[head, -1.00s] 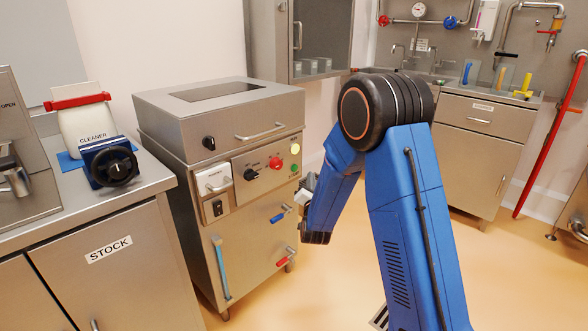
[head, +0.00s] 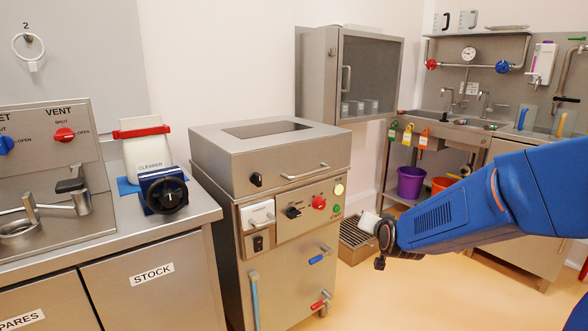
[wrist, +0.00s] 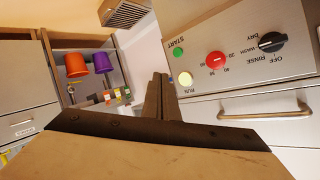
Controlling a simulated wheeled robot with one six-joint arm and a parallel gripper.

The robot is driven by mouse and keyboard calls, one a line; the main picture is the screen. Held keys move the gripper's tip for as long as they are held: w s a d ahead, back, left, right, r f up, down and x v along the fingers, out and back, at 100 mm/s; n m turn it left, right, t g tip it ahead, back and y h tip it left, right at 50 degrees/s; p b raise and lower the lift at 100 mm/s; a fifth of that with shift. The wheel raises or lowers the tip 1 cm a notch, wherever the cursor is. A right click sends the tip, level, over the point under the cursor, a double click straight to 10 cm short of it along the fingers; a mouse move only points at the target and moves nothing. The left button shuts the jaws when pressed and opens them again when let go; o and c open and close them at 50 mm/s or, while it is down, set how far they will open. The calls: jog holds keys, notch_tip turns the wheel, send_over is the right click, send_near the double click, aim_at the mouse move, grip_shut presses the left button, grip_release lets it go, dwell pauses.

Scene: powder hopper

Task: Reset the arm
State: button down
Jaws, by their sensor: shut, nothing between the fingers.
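My blue arm (head: 470,205) reaches in from the right edge of the head view. My gripper's fingers are not clear in the head view. In the wrist view my gripper (wrist: 160,90) shows its dark fingers together, with nothing between them. Beyond them is the machine's panel with a green button (wrist: 178,52), a red knob (wrist: 215,60) and a black dial (wrist: 271,42). The fingers appear apart from the panel.
The left counter (head: 190,222) carries a cleaner bottle (head: 148,150) and a blue box with a black knob (head: 165,192). A wall cabinet (head: 365,75) hangs behind the machine. A purple bucket (head: 411,182) and an orange bucket (head: 443,185) stand under the sink. The floor in front is clear.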

jog(key=s+d+n+g, duration=0.2)
jog(key=s+g, duration=0.2)
jog(key=s, duration=1.6)
jog(key=s+d+n+g, duration=0.2)
jog(key=s+d+g, duration=0.1)
jog(key=s, duration=1.8)
jog(key=shift+d+f+n+g, duration=0.3)
jog(key=shift+f+n+g, duration=0.1)
jog(key=shift+g, duration=0.4)
